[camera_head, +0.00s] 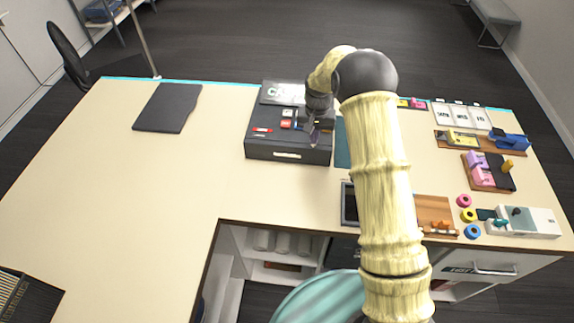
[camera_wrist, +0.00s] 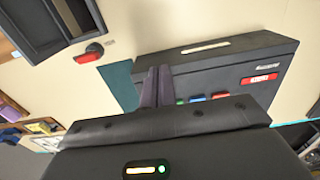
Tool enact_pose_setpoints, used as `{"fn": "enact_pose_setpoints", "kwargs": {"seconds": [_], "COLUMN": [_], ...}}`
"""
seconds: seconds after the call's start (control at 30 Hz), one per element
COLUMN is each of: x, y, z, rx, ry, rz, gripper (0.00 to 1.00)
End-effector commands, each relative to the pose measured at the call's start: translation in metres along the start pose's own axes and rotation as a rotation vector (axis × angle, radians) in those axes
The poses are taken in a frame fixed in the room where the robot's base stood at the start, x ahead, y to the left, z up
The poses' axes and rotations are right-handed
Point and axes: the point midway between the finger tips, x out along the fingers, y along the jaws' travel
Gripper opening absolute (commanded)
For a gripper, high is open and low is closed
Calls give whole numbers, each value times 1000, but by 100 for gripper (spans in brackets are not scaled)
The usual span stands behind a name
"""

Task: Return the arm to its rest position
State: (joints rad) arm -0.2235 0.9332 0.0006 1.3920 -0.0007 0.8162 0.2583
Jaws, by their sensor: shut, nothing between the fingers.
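My gripper (camera_head: 314,135) hangs at the end of my pale yellow arm, just above the right part of a dark cash box (camera_head: 262,146). In the wrist view my gripper's two fingers (camera_wrist: 155,88) are together with nothing between them. The cash box (camera_wrist: 220,52) lies right behind the fingers there, with a red label and coloured pieces on it. I cannot tell whether the fingertips touch the box. My arm is bent at a dark joint and hides part of the counter.
A dark tray (camera_head: 348,205) sits by the front edge, beside my arm. Tape rolls (camera_head: 468,215), a pink and black organiser (camera_head: 488,171) and a blue stapler-like object (camera_head: 510,141) stand at the right.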

Motion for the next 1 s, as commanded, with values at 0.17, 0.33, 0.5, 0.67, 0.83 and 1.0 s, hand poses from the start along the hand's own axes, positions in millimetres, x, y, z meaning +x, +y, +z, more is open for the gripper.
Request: {"fn": "enact_pose_setpoints", "kwargs": {"seconds": [0.17, 0.33, 0.5, 0.67, 0.83, 1.0], "x": [-10, -9, -9, -9, -17, -37], "y": [0, 0, 0, 0, 9, 34], "z": [2, 2, 2, 2, 9, 36], "rx": [0, 0, 0, 0, 0, -3], "ry": [-1, -1, 0, 0, 11, 44], "rz": [0, 0, 0, 0, -3, -9], "gripper": [0, 0, 0, 0, 0, 0]}}
